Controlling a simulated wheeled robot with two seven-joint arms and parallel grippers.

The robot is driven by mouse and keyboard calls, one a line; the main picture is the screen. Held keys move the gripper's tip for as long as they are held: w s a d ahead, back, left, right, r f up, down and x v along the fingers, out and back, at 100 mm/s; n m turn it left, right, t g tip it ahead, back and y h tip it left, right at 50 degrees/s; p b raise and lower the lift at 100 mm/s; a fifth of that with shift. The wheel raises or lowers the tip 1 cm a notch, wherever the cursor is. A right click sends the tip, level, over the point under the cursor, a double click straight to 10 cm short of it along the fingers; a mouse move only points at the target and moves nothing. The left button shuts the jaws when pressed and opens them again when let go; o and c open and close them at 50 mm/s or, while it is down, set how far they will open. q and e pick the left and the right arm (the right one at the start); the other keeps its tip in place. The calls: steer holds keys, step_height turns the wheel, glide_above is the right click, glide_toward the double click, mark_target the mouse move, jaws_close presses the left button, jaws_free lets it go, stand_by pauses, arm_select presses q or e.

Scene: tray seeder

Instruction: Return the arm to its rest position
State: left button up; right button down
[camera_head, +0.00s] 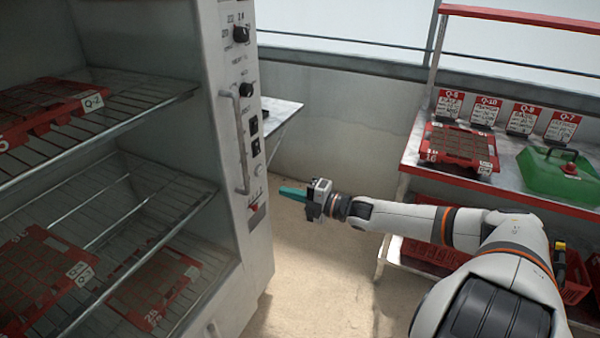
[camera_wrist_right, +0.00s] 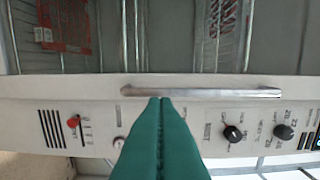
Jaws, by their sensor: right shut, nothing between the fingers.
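My right arm comes in from the lower right in the head view. Its gripper (camera_head: 292,193) has green fingers and points left toward the cabinet's control panel (camera_head: 244,110). The fingers are shut with nothing between them. In the right wrist view the closed green fingers (camera_wrist_right: 160,108) point at the metal door handle (camera_wrist_right: 205,91), which also shows in the head view (camera_head: 239,140). In the head view the fingertips appear apart from the handle, to its right. My left gripper does not show.
The cabinet's wire shelves (camera_head: 150,215) hold red trays (camera_head: 50,280). At right, a metal bench (camera_head: 408,150) bears a red tray (camera_head: 460,147), a green container (camera_head: 560,175) and several label cards (camera_head: 485,110). Red crates (camera_head: 435,255) sit below it. Floor between cabinet and bench is clear.

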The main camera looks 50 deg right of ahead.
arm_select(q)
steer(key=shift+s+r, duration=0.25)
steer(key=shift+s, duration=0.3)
arm_select(e)
steer(key=shift+d+v, duration=0.25)
steer(key=shift+v, duration=0.95)
steer(key=shift+w+f, duration=0.15)
steer(key=shift+f, duration=0.05)
